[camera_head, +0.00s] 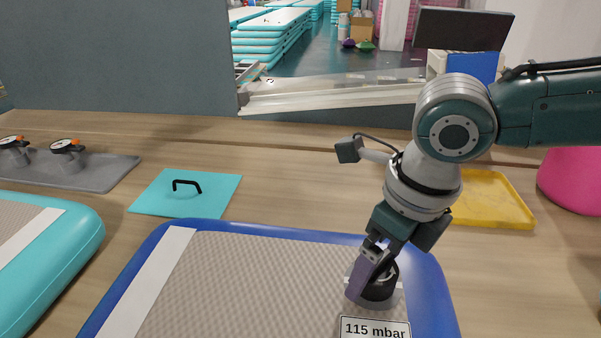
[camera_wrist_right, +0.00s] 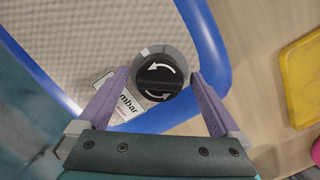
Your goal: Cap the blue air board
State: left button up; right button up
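The blue air board (camera_head: 296,234) lies on the wooden table, with a blue rim and a grey textured top. A black round cap with white curved arrows (camera_wrist_right: 160,77) sits on a grey ring at the board's corner; it also shows in the head view (camera_head: 380,290), partly behind a finger. A "115 mbar" label (camera_head: 375,329) is beside it. My right gripper (camera_wrist_right: 159,77) is open, its purple fingers on either side of the cap. Small gaps seem to show between the fingertips and the cap. My left gripper is not in view.
A turquoise board (camera_head: 72,225) lies at the left. Behind are a turquoise plate with a black handle (camera_head: 165,204), a grey mat with gauges (camera_head: 108,176), a yellow tray (camera_head: 490,217) and a pink container (camera_head: 572,180). Bare table lies between the plate and my right arm.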

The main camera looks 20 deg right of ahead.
notch_tip(320, 180, up, 10)
jog(key=s, duration=0.1)
jog(key=shift+s+d+p, duration=0.25)
jog(key=shift+p, duration=0.05)
jog(key=shift+a+f, duration=0.1)
jog(key=shift+f, duration=0.05)
dwell(0.3)
